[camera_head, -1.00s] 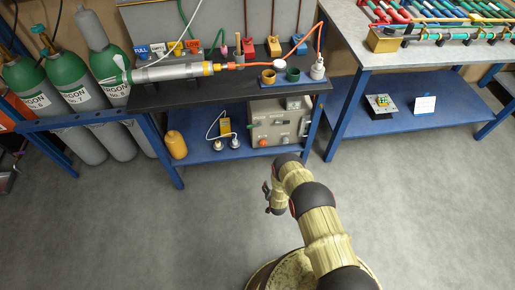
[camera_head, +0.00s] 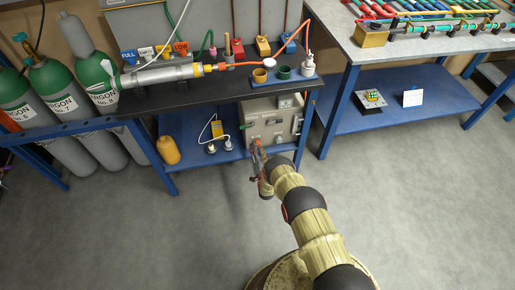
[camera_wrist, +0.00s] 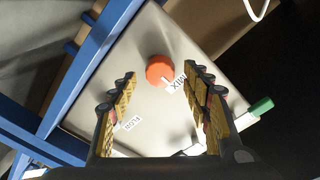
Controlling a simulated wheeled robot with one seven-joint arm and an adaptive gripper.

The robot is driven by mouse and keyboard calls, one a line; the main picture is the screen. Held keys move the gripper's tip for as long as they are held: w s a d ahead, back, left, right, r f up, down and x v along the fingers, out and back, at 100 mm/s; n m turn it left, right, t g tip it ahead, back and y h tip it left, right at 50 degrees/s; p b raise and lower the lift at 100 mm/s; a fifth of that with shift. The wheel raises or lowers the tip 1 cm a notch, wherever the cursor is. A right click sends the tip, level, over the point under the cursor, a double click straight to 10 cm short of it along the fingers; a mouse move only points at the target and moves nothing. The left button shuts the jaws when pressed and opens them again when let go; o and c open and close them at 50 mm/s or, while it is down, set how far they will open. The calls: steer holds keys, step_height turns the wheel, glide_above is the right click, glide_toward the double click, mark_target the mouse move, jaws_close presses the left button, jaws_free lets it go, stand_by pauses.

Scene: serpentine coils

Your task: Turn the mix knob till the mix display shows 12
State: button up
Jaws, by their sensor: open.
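The mix knob (camera_wrist: 161,70) is orange-red and round with a white pointer line, on the front of a pale metal box (camera_head: 262,112) on the lower blue shelf. A "MIX" label sits beside it in the wrist view. My gripper (camera_wrist: 160,100) is open and empty, its two padded fingers pointing at the box face, with the knob between and beyond the fingertips. In the head view my gripper (camera_head: 256,155) is in front of the box and hides part of its lower face. I cannot read any mix display.
A green-tipped handle (camera_wrist: 261,107) sticks out from the box at right in the wrist view. A blue table leg (camera_wrist: 90,70) runs close beside the box. A yellow bottle (camera_head: 168,150) stands left on the shelf. The grey floor in front is clear.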

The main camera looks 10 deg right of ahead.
steer(key=shift+w, duration=1.1)
steer(key=shift+c, duration=1.4)
steer(key=shift+b, duration=0.3)
steer(key=c, duration=0.9)
